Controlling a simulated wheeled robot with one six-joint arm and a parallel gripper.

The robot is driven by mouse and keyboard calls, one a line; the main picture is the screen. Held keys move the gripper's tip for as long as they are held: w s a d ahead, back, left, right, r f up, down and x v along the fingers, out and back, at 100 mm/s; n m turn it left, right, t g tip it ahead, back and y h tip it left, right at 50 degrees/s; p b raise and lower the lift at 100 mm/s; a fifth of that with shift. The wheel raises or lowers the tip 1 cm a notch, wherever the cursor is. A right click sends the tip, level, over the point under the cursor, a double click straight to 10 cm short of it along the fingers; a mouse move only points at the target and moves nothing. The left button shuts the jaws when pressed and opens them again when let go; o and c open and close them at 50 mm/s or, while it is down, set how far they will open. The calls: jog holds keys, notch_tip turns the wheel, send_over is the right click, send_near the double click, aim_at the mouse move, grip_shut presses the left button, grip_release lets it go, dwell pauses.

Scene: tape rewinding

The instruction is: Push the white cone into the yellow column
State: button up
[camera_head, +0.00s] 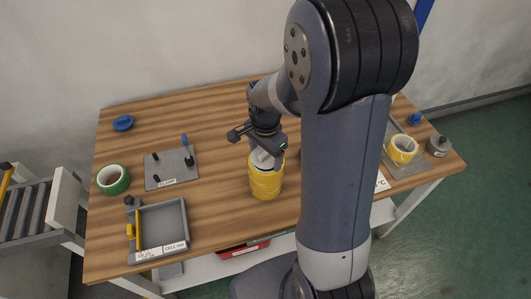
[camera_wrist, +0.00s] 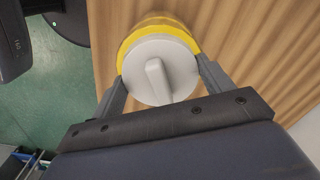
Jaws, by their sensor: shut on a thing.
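The yellow column (camera_head: 265,184) stands upright near the front middle of the wooden table. The white cone (camera_head: 262,160) is at its top, directly under my gripper (camera_head: 264,150). In the wrist view the white cone (camera_wrist: 158,72) shows as a round white disc with a raised bar across it. The rim of the yellow column (camera_wrist: 150,27) shows around the far side of the disc. My gripper (camera_wrist: 160,84) has a finger on each side of the white cone, shut on it. How deep the cone sits in the column is hidden.
A grey plate with black pegs (camera_head: 172,168), a green tape roll (camera_head: 113,179) and a grey tray (camera_head: 160,227) are to the left on the wooden table (camera_head: 218,225). A yellow tape roll (camera_head: 403,149) is at the right. A blue piece (camera_head: 123,123) lies back left.

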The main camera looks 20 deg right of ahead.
jog(key=shift+s+f, duration=0.2)
jog(key=shift+f, duration=0.2)
jog(key=o, duration=1)
jog(key=shift+f+b, duration=0.15)
jog(key=shift+b, duration=0.15)
jog(key=shift+o, duration=0.2)
jog(key=shift+w+r+p, duration=0.2)
jog(key=shift+r+p, duration=0.85)
jog(key=shift+r, duration=0.15)
jog(key=shift+r+p, duration=1.9)
jog(key=shift+r, duration=0.65)
jog(key=shift+f, duration=0.1)
